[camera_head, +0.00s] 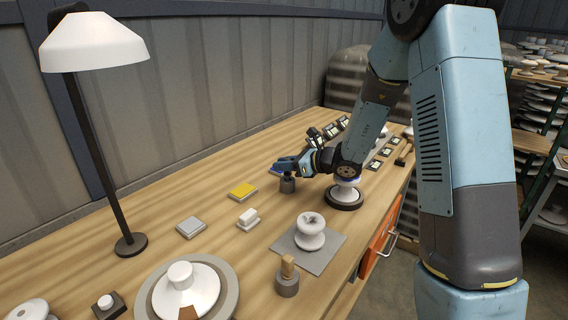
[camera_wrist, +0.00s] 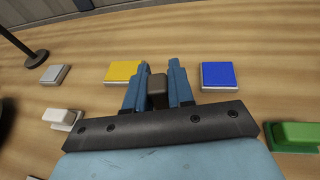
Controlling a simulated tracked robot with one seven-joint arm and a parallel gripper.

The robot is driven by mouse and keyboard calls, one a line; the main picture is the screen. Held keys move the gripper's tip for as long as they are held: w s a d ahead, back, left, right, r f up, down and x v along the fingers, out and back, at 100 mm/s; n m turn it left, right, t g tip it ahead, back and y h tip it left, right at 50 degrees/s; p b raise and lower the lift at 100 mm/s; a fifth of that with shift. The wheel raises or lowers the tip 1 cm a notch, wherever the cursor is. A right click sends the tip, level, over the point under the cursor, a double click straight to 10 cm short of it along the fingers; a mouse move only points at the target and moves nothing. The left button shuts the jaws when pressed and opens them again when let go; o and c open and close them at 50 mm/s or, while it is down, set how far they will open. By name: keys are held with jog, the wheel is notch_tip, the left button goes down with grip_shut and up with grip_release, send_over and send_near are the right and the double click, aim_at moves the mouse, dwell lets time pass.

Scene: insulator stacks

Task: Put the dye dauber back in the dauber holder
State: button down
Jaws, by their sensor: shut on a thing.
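My gripper (camera_head: 287,166) is low over the bench, right of the yellow pad. It is shut on a dark brown block, which I take as the top of the dye dauber (camera_wrist: 157,86), upright between the two blue fingers in the wrist view.
A yellow pad (camera_head: 242,190) and a blue pad (camera_wrist: 219,75) flank the gripper. A grey pad (camera_head: 191,227), a white block (camera_head: 248,219), a lamp (camera_head: 130,243) and a spool-shaped insulator (camera_head: 310,234) on a grey mat stand around. Bare wood lies between them.

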jog(key=shift+f, duration=0.85)
jog(key=c, duration=0.9)
grip_release()
jog(key=shift+r, duration=0.3)
notch_tip(320, 180, up, 2)
jog(key=shift+r, duration=0.1)
jog(key=shift+s+d+r, duration=0.7)
jog(key=shift+s+r, duration=0.95)
jog(key=shift+s, duration=0.6)
jog(key=shift+s+d+r, duration=0.65)
jog(key=shift+s+r, duration=1.05)
jog(key=shift+s, duration=0.5)
jog(key=shift+s+d+r, duration=0.7)
jog(key=shift+s+r, duration=0.95)
jog(key=shift+s, duration=0.6)
